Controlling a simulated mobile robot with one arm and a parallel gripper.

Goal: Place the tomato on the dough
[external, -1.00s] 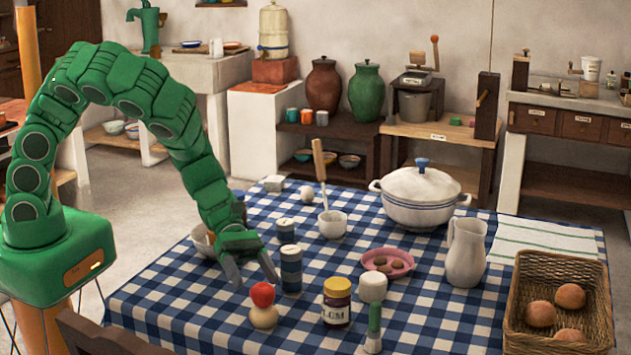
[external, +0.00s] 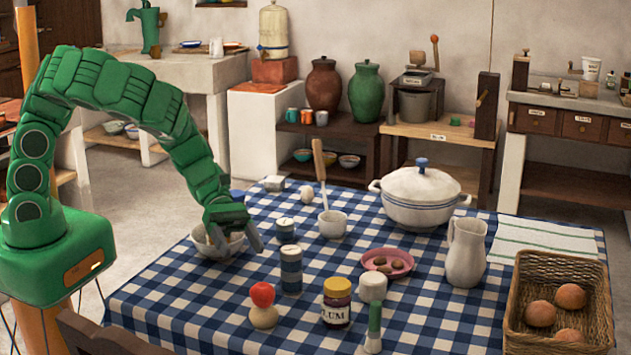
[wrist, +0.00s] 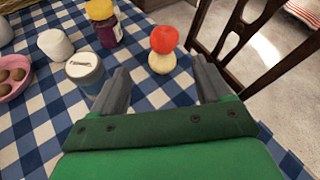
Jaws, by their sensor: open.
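The red tomato (external: 262,294) rests on top of the pale, rounded dough (external: 264,317) near the front edge of the checked tablecloth. In the wrist view the tomato (wrist: 164,39) and the dough (wrist: 161,63) show stacked, just beyond the gap between my fingertips. My gripper (external: 240,248) is open with nothing between its fingers. It is behind and to the left of the stack in the external view, apart from it, in front of a pale bowl.
The pale bowl (external: 208,247) is partly hidden by my gripper. A blue-grey canister (external: 291,270) stands right of the gripper, and a plum jar (external: 336,303) right of the stack. A dark chair (wrist: 236,30) is at the table edge. Free cloth lies left of the stack.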

